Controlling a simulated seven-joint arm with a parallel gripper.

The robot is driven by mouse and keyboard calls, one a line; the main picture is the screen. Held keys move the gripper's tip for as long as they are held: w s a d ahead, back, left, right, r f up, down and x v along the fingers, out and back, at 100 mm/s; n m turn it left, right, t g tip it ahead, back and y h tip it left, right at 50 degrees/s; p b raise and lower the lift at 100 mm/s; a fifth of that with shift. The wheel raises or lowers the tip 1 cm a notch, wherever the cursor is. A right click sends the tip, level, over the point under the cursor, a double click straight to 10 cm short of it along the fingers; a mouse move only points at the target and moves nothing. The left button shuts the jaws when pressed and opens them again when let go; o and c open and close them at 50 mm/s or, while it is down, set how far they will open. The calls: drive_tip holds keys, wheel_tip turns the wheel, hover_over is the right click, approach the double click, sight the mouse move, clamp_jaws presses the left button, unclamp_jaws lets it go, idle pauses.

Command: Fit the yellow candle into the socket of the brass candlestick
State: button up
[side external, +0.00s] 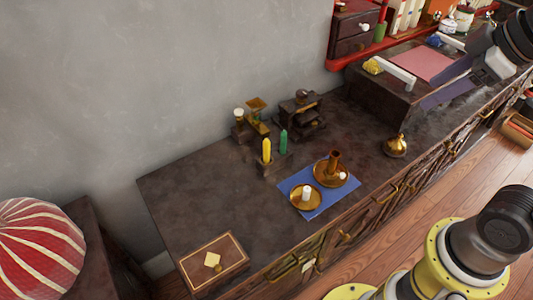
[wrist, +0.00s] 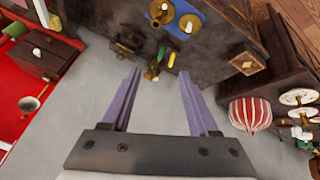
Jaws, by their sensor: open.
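The yellow candle (side external: 266,150) stands upright in a small dark holder (side external: 272,167) on the dark counter, beside a green candle (side external: 283,141). The brass candlestick (side external: 331,167), a dish with a raised brown socket, stands at the far end of a blue mat (side external: 320,204). In the wrist view the yellow candle (wrist: 171,60) and the candlestick (wrist: 161,11) lie beyond my fingertips. My gripper (wrist: 160,73) is open and empty, well apart from both.
A brass dish with a white candle stub (side external: 306,199) stands on the mat near the candlestick. A brass bell-shaped pot (side external: 396,146) and an inlaid box (side external: 213,262) flank the area.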

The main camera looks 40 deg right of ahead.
drive_tip(key=w+r+n, duration=0.2)
drive_tip(key=w+r, duration=0.1)
drive_tip(key=w, duration=0.3)
drive_tip(key=n+g, duration=0.5)
drive_tip(key=n, duration=0.3)
hover_over(266, 148)
drive_tip(key=d, duration=0.2)
wheel_tip(266, 148, down, 19)
drive_tip(key=shift+g, duration=0.6)
drive_tip(key=f, duration=0.9)
drive_tip(key=a+f, duration=0.1)
drive_tip(key=f, duration=0.4)
drive_tip(key=shift+w+a+f, duration=0.1)
drive_tip(key=shift+w+f, duration=0.1)
drive_tip(key=shift+f, duration=1.3)
drive_tip(key=shift+w+a+f, duration=0.1)
drive_tip(key=shift+w+f, duration=0.1)
drive_tip(key=shift+f, duration=1.3)
clamp_jaws()
